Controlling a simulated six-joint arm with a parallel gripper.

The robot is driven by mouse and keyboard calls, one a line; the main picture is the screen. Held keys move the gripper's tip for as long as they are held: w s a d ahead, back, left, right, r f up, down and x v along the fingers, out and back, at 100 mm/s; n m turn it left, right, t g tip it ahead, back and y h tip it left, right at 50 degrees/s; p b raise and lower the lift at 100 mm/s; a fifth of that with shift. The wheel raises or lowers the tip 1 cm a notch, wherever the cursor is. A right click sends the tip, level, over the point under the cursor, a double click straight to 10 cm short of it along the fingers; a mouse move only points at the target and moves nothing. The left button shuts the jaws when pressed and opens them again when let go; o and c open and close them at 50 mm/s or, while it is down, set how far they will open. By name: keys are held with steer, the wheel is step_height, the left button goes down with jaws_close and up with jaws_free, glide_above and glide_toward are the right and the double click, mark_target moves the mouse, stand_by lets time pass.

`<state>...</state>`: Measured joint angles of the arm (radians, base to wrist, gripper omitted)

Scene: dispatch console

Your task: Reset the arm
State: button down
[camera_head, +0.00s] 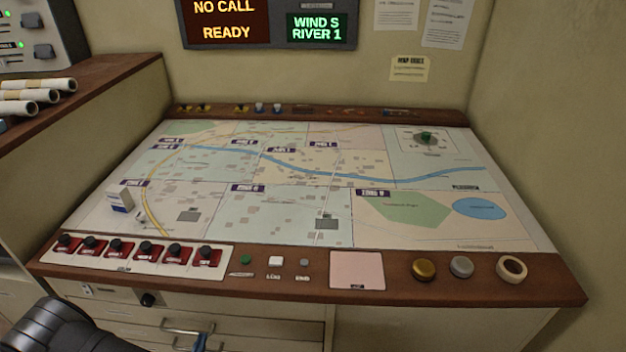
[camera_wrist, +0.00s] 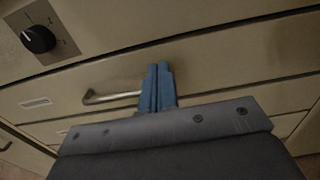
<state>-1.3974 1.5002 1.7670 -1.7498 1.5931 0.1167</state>
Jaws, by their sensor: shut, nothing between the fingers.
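My gripper (camera_head: 200,342) is at the bottom edge of the head view, low in front of the drawers below the console's front edge. In the wrist view its two blue fingers (camera_wrist: 158,88) are together with nothing between them. They point at the drawer front, close to the right end of a metal drawer handle (camera_wrist: 112,96). I cannot tell whether they touch the handle. My dark arm shows at the lower left of the head view.
A map table (camera_head: 290,225) spans the middle, with red switches (camera_head: 118,250) and buttons along its wooden front rail. A white box (camera_head: 119,199) stands on the map's left. A black knob (camera_wrist: 38,39) sits on the panel above the drawers. Rolled papers (camera_head: 35,96) lie on the left shelf.

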mark_target(210, 315)
steer(key=shift+w, duration=2.8)
